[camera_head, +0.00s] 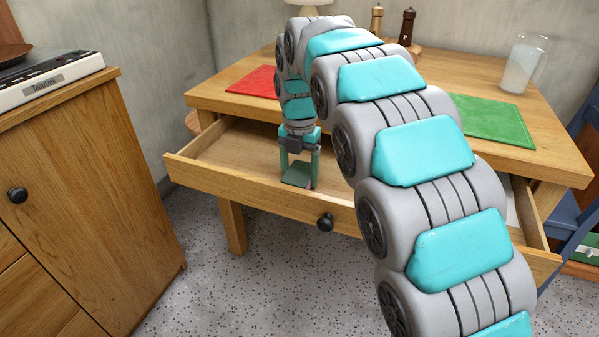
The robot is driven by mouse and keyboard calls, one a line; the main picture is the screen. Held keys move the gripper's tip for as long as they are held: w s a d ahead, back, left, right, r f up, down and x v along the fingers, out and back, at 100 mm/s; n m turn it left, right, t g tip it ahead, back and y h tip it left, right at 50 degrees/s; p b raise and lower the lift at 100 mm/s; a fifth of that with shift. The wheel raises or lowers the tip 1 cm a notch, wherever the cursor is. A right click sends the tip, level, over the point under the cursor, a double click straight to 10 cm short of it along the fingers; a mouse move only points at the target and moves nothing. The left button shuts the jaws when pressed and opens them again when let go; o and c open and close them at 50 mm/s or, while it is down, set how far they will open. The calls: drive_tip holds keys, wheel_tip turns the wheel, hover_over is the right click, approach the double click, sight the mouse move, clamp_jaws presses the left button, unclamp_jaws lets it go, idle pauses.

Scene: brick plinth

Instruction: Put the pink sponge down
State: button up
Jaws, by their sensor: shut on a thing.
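My gripper (299,168) points down inside the open drawer (232,148) of the wooden table. It is shut on a small flat block, which I take to be the pink sponge (297,176). The face turned to me looks dull green, and only a thin reddish edge shows by the right finger. The sponge is low, behind the drawer's front board. I cannot tell whether it touches the drawer floor.
On the tabletop are a red mat (253,81), a green mat (494,119), a glass jug (521,65) and two mills (407,27). A wooden cabinet (75,190) stands at left. My arm hides much of the drawer's right part.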

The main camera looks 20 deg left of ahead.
sight(300, 172)
drive_tip(key=shift+f, duration=0.2)
drive_tip(key=o, duration=1.3)
drive_tip(key=shift+c, duration=0.2)
drive_tip(key=shift+r, duration=0.1)
wheel_tip(300, 172, up, 12)
drive_tip(key=p, duration=0.2)
drive_tip(key=shift+r, duration=0.15)
